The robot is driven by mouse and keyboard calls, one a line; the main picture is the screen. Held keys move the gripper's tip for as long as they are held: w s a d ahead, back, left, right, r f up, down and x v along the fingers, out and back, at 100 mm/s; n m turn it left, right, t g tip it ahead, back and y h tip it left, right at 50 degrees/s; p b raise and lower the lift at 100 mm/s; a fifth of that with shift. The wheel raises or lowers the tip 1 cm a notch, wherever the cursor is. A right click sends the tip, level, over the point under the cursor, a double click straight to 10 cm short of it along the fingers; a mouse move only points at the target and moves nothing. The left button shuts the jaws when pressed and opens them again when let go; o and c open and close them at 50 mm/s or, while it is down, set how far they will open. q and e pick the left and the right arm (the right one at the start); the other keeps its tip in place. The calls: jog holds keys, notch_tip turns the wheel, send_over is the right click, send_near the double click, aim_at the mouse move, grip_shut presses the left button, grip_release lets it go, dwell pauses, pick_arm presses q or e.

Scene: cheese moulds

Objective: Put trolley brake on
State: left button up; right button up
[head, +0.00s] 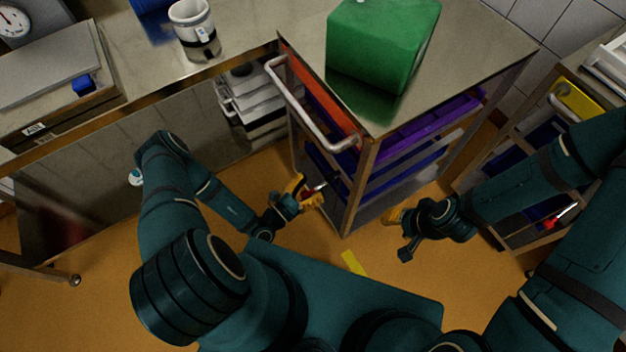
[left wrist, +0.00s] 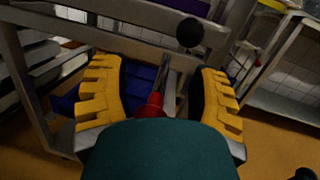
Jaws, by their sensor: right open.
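The trolley (head: 362,160) is a metal frame with a steel top, a white push handle (head: 300,108) and coloured shelves. Its brake lever (head: 318,187) sits low on the near left side. In the left wrist view the lever (left wrist: 169,85) is a metal rod with a red lower part and a black knob (left wrist: 190,33). My left gripper (head: 308,193) is open, its yellow fingers standing either side of the lever with gaps on both sides. My right gripper (head: 394,217) is open and empty, low to the right of the trolley's near corner post.
A green block (head: 380,45) stands on the trolley top. Another rack (head: 510,160) with a red-handled lever (head: 553,221) stands at the right. A yellow mark (head: 353,263) lies on the orange floor.

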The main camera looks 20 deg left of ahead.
pick_arm(q)
jog(key=shift+s, duration=0.1)
jog(key=v, duration=1.1)
jog(key=shift+s+a, duration=0.25)
jog(key=shift+s, duration=0.05)
jog(key=shift+f, duration=0.1)
